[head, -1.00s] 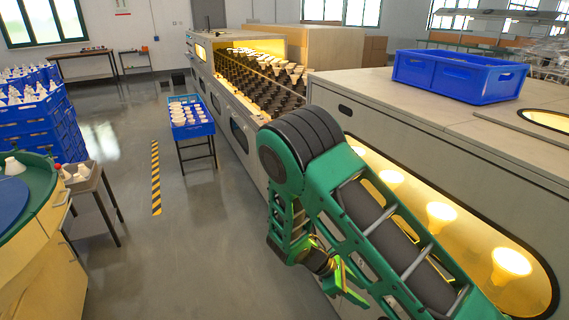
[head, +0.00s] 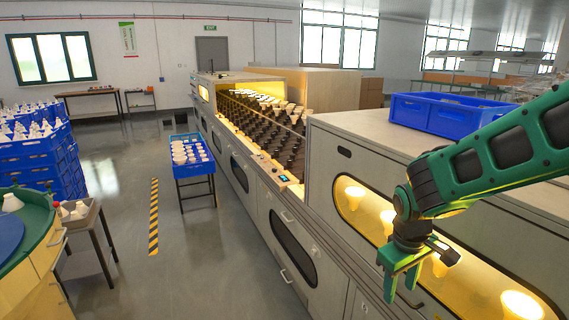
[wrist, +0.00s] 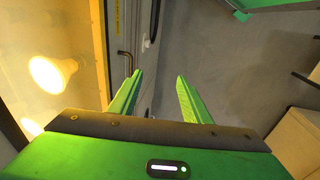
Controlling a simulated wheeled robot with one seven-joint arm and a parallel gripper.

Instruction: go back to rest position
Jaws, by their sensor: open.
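My green gripper (head: 402,283) hangs from my arm at the right of the head view, fingers pointing down. It is in front of the lit window of the long grey machine (head: 330,240). In the wrist view my gripper (wrist: 160,92) shows two green fingers spread apart with nothing between them. Below them are the machine's side and the grey floor. A glowing bulb (wrist: 52,74) shows behind the window at the left of the wrist view, apart from the fingers.
A blue crate (head: 440,112) sits on the machine top, behind my arm. A blue tray of white bulbs (head: 192,155) stands on a stand left of the machine. Rows of bulbs (head: 270,120) fill the open section. The floor (head: 190,250) between is clear, with a striped line (head: 154,215).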

